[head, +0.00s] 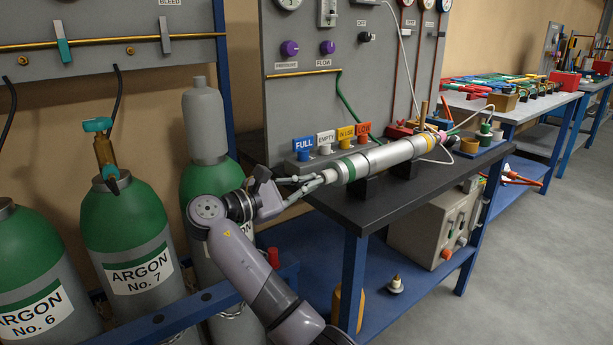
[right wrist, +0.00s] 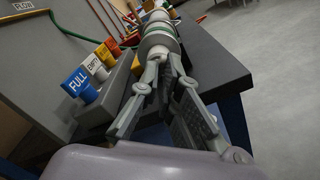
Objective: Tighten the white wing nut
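A long silvery cylinder (head: 385,157) with green and yellow bands lies on black supports on the dark bench. At its near left end is a small pale end piece (head: 329,176), which may be the white wing nut; its wings cannot be made out. My right gripper (head: 319,182) reaches in from the left with its fingertips at this end piece. In the right wrist view the two fingers (right wrist: 163,62) converge on the pale end piece (right wrist: 158,51), partly hiding it. Whether they grip it or only straddle it is unclear. My left gripper is not in view.
Blue FULL (head: 304,146), white EMPTY, yellow and orange tags stand along the bench's back, close to my right gripper. Green-topped argon cylinders (head: 126,215) stand at the left. A grey panel (head: 350,90) rises behind. The bench's front edge (head: 345,222) lies below my gripper.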

